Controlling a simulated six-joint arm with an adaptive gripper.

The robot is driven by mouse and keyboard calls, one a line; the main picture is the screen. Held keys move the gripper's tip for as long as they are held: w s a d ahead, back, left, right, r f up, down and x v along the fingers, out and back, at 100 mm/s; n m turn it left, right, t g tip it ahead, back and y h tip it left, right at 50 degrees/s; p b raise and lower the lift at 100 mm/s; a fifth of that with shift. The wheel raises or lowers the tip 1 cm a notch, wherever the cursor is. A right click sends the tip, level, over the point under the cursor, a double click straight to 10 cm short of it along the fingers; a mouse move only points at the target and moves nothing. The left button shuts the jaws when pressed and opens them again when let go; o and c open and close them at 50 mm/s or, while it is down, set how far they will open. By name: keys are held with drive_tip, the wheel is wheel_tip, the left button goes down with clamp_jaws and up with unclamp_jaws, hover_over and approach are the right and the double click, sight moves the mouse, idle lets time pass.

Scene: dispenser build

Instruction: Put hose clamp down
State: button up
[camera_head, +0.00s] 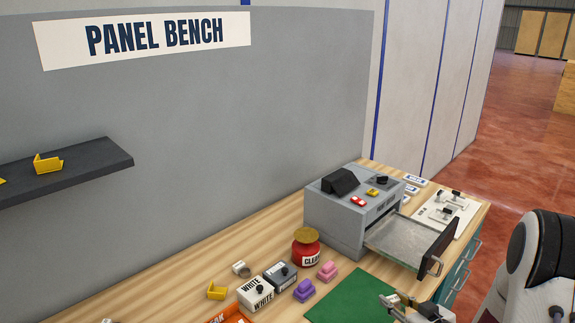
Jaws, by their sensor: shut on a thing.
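My gripper (402,304) is at the bottom edge of the view, over the right part of the green mat (345,297). It is shut on a small silvery piece, the hose clamp (391,299), which shows only in part at the fingertips. The clamp's full shape is too small to make out. I cannot tell whether it touches the mat. A small grey-white ring (240,268) lies on the wooden bench at the left, well apart from my gripper.
A grey machine (340,222) with an open drawer (400,240) stands behind my gripper. A dark shelf (90,165) is on the wall.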

sight(394, 296)
drive_tip(key=shift+w+d+r+m+h, duration=0.3)
drive_tip(key=shift+w+r+m+h, duration=0.1)
drive_tip(key=shift+r+m+h, duration=0.15)
drive_tip(key=shift+w+d+r+m+t+h, duration=0.15)
drive_tip(key=shift+w+r+m+t+h, duration=0.15)
drive_tip(key=shift+r+m+h, duration=0.25)
drive_tip(key=shift+w+r+m+h, duration=0.2)
drive_tip(key=shift+r+m+h, duration=0.1)
drive_tip(key=shift+r+h, duration=0.3)
drive_tip(key=shift+a+r+m+h, duration=0.25)
drive_tip(key=shift+r+m+h, duration=0.15)
drive_tip(key=shift+r, duration=0.3)
drive_tip(key=a+r, duration=0.8)
drive_tip(key=a, duration=0.3)
drive_tip(key=shift+w+r, duration=0.15)
drive_tip(key=shift+w, duration=0.25)
